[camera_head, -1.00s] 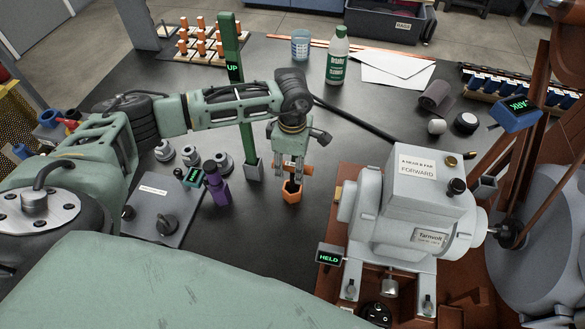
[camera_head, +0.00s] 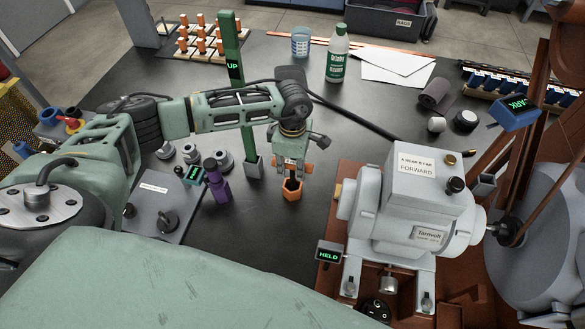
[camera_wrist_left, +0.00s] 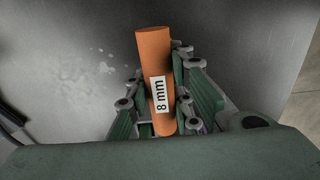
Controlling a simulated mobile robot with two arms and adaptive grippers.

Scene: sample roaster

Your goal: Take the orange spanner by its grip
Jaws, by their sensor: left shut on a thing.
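The orange spanner's grip, a round orange bar marked "8 mm", fills the middle of the left wrist view (camera_wrist_left: 153,50). In the head view the orange spanner (camera_head: 308,166) shows as short orange ends on either side of my left gripper (camera_head: 292,170). The gripper points down and is shut on the grip, with a finger on each side of the bar. Directly below it, an orange six-sided open cup (camera_head: 292,189) stands on the dark bench. The fingers hide the middle of the grip, so I cannot tell how it meets the cup. My right gripper is not in view.
A grey motor unit (camera_head: 410,215) stands close on the right, with a "HELD" sign (camera_head: 328,254). A green "UP" post (camera_head: 232,70) and a purple knobbed piece (camera_head: 216,182) stand to the left. A bottle (camera_head: 338,55) stands behind. Bench in front of the cup is clear.

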